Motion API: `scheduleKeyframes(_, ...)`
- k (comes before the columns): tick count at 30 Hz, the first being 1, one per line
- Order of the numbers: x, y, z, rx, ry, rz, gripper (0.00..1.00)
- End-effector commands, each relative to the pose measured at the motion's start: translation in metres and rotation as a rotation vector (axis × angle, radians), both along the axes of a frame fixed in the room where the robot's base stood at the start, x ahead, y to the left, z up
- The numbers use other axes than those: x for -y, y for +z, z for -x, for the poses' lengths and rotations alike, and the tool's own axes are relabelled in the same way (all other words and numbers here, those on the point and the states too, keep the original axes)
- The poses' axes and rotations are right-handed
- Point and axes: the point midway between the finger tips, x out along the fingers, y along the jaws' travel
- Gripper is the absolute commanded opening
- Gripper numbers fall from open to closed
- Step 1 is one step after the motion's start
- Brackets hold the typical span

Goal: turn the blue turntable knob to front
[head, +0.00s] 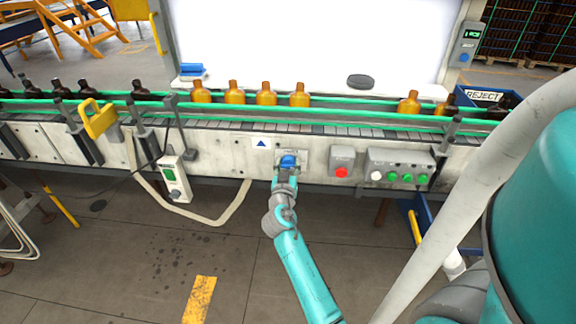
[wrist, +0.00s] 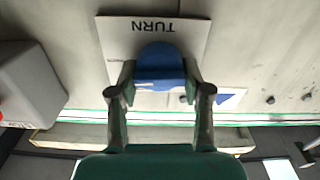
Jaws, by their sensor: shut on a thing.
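The blue turntable knob (head: 288,161) is on the front panel of the conveyor in the head view. In the wrist view the blue knob (wrist: 158,66) sits on a pale plate (wrist: 112,40) marked TURN, which appears upside down. My gripper (wrist: 160,84) has its two fingers on either side of the knob and is shut on it. In the head view my gripper (head: 286,176) reaches the knob from the front, and its fingers are too small to make out. The knob's lower part is partly hidden between the fingers.
A grey box with a red button (head: 341,172) is right of the knob, then a panel with green buttons (head: 407,178). A blue triangle label (head: 261,143) is to the left. Amber bottles (head: 267,94) stand on the conveyor above. The floor in front is open.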

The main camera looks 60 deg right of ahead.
Motion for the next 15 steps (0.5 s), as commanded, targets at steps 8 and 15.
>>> scheduleKeyframes(8,-0.0004,-0.0001,-0.0011,-0.193,0.0,0.08,0.14)
scheduleKeyframes(15,-0.0008,-0.0005,-0.0021,-0.405,0.0,0.168,0.14)
